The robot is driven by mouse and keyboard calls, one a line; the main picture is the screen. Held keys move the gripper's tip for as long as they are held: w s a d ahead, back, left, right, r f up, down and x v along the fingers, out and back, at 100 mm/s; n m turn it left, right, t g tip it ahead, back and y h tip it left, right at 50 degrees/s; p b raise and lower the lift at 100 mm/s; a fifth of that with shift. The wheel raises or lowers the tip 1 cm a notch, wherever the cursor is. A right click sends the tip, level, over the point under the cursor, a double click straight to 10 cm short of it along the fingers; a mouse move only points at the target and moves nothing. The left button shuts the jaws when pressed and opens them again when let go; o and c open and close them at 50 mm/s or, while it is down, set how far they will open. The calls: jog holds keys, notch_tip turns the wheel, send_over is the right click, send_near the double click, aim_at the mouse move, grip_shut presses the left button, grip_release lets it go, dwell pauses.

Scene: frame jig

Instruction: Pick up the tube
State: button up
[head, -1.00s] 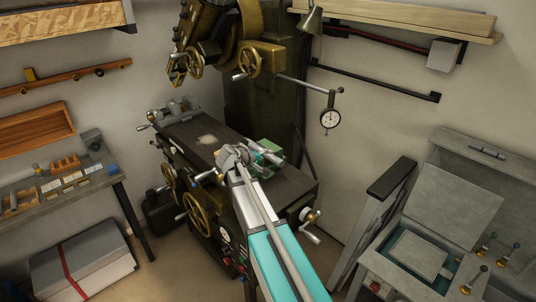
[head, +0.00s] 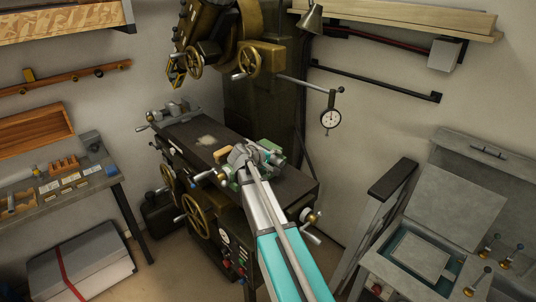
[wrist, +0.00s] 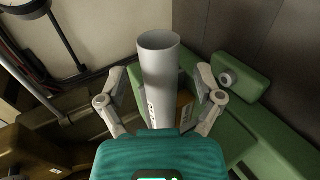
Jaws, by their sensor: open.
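A pale grey tube (wrist: 160,75) stands upright in the middle of the wrist view, its open round end toward the camera. My gripper (wrist: 161,82) is open, with one finger on each side of the tube and visible gaps between them. The tube's lower end is hidden behind my gripper's teal body. In the head view my gripper's fingers and the tube are hidden or too small to make out beside a green fixture (head: 275,156) on the machine table.
The green fixture also shows in the wrist view (wrist: 247,122), right of the tube, with a raised block and round knob close to my right finger. The dark machine table (head: 190,135) is mostly clear to the left. A dial gauge (head: 331,119) hangs at the right.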

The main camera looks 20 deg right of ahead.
grip_shut()
dwell(0.3)
jog(key=shift+r, duration=0.15)
notch_tip(320, 180, up, 3)
jog(key=p, duration=0.3)
jog(key=s+a+r+p, duration=0.2)
jog(key=s+r+p, duration=0.3)
jog(key=s, duration=0.1)
jog(key=s+a+r+p, duration=0.2)
jog(key=s+r+p, duration=0.2)
jog(key=s, duration=0.3)
jog(key=shift+a+r+p, duration=0.4)
jog(key=shift+p, duration=0.1)
jog(key=shift+s, duration=0.1)
